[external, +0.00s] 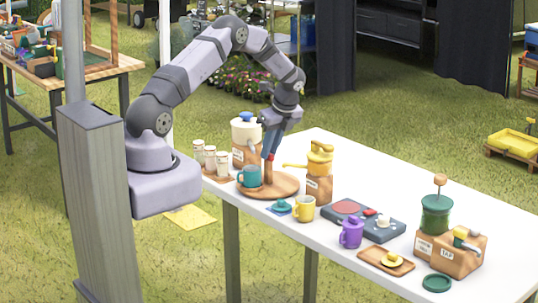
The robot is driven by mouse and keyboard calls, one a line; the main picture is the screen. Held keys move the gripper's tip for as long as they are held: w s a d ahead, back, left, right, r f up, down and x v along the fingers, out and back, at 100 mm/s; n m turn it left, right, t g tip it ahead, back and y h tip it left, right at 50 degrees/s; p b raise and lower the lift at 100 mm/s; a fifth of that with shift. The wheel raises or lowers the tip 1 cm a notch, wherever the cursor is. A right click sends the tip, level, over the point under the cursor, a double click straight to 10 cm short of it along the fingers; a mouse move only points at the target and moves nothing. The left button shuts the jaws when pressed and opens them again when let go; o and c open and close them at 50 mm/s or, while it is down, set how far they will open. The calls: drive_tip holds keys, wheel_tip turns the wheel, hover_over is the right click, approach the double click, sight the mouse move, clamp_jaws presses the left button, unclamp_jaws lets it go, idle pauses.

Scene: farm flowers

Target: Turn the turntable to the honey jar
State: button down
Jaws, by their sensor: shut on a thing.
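The turntable (286,184) is a round wooden disc near the far left end of the white table. A teal mug (249,176) stands on its left side. My gripper (270,156) points down above the disc's middle and is shut on a slim upright brown post (265,176), which seems to belong to the turntable. The contact is small and partly hidden by the fingers. Three pale lidded jars (210,157) with labels stand left of the turntable. Their labels are too small to read, so I cannot tell whether one is the honey jar.
A white pot with a blue knob (245,131) stands behind the turntable on a labelled wooden block. A yellow pot (320,160) on another block is close at right. A yellow mug (304,208), hob (362,220) and purple mug (351,233) are farther right. The back right table is clear.

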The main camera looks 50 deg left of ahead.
drive_tip(key=shift+w+n+g, duration=0.1)
drive_tip(key=shift+n+g, duration=0.2)
drive_tip(key=shift+n, duration=0.5)
drive_tip(key=shift+w+n+g+b, duration=0.15)
drive_tip(key=shift+n+g+b, duration=0.5)
drive_tip(key=shift+n, duration=1.25)
drive_tip(key=shift+a+n+g+h+b, duration=0.15)
drive_tip(key=shift+n+g+h, duration=0.15)
drive_tip(key=shift+n, duration=0.55)
drive_tip(key=shift+n+g+h+b, duration=0.15)
drive_tip(key=shift+n+g+h, duration=0.15)
drive_tip(key=shift+n, duration=0.55)
drive_tip(key=shift+w+n+g+h, duration=0.1)
drive_tip(key=shift+n+g+h, duration=0.2)
drive_tip(key=shift+n, duration=0.6)
drive_tip(key=c, duration=1.7)
unclamp_jaws()
drive_tip(key=shift+c, duration=0.2)
drive_tip(key=shift+r, duration=0.1)
